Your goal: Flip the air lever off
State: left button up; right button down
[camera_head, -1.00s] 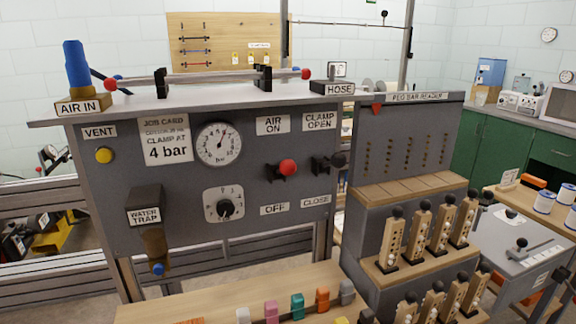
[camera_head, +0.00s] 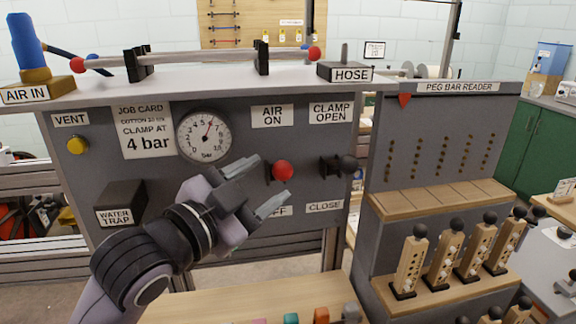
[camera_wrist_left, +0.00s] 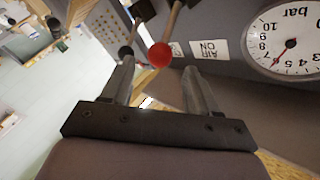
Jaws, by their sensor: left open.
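The air lever has a red ball knob (camera_head: 282,170) on a dark mount, below the AIR ON label (camera_head: 272,116) on the grey panel. The OFF label (camera_head: 279,210) beneath it is partly hidden by my left gripper. My left gripper (camera_head: 262,187) is open and empty, just left of the red knob in the head view. In the left wrist view the red knob (camera_wrist_left: 160,55) shows just beyond the open fingers (camera_wrist_left: 160,85), apart from their tips as far as I can tell. My right gripper is not in view.
The clamp lever with a black knob (camera_head: 349,164) stands right of the air lever. The pressure gauge (camera_head: 204,137) and the water trap (camera_head: 121,203) are to the left. The peg bar reader (camera_head: 440,140) stands at the right, with wooden peg bars (camera_head: 445,255) below.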

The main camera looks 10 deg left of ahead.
aim_at(277, 174)
pick_arm(q)
jog(key=shift+x, duration=3)
grip_shut()
